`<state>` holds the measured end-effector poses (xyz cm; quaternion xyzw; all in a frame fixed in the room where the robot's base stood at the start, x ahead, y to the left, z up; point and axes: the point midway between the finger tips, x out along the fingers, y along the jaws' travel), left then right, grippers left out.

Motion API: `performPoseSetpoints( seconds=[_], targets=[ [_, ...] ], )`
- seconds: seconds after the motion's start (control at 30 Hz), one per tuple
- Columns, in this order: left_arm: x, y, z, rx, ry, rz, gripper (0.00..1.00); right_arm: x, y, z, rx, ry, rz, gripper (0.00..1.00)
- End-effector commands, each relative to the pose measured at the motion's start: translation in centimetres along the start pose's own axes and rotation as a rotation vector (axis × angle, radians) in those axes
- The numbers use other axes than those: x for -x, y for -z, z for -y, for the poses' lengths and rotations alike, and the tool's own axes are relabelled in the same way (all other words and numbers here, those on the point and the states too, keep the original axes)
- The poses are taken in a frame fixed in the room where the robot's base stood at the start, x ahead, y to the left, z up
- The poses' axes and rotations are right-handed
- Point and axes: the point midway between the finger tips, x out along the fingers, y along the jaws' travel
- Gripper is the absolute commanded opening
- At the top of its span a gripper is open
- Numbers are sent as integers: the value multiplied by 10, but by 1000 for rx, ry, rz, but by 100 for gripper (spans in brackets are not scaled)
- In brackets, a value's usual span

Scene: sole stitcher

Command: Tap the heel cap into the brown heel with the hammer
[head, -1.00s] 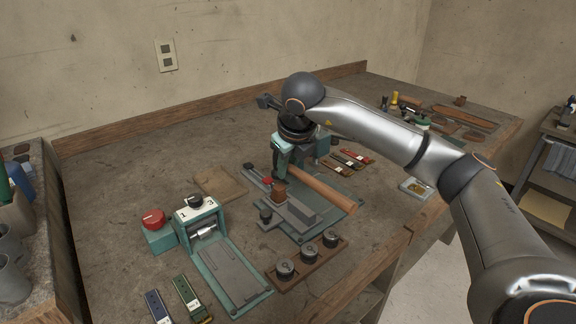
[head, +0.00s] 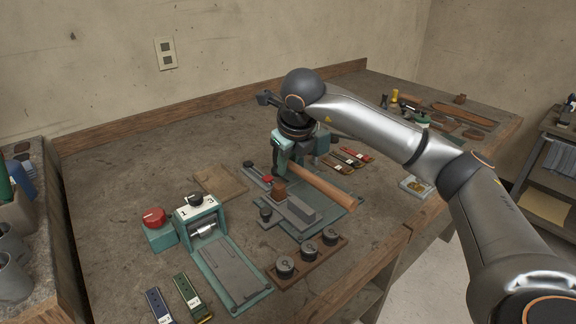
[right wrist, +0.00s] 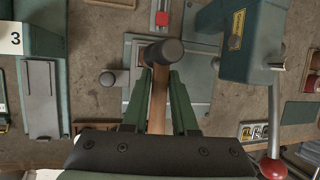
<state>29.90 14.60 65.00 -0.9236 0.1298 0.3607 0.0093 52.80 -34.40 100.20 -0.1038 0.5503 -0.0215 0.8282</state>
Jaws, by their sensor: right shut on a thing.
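My right gripper (head: 284,168) is shut on the hammer's wooden handle (head: 322,188), which slants toward the front right over the green plate. In the right wrist view the handle (right wrist: 157,105) runs between the fingers, with the dark hammer head (right wrist: 162,52) beyond the fingertips. The brown heel (head: 279,189) stands upright on a grey metal fixture (head: 296,212), just below and in front of the gripper. In the right wrist view the hammer head mostly covers the heel. I cannot make out the heel cap, or whether the hammer touches it. My left gripper is not in view.
A wooden rack (head: 308,260) holds dark round pieces in front of the fixture.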

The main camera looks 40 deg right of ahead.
Motion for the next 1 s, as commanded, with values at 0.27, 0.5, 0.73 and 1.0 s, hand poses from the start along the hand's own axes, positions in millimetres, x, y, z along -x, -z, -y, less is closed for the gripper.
performPoseSetpoints(
  seconds=[0.27, 0.5, 0.73, 1.0],
  targets=[
    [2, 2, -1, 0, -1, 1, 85, 5, -3, 1, -1, 0, 5, 0],
    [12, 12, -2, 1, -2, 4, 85, 23, -10, 5, -2, 0, 7, 0],
    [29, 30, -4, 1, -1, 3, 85, 52, -22, 11, -2, 0, 6, 0],
    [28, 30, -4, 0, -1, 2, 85, 51, -22, 11, -2, 0, 6, 0]
  ],
)
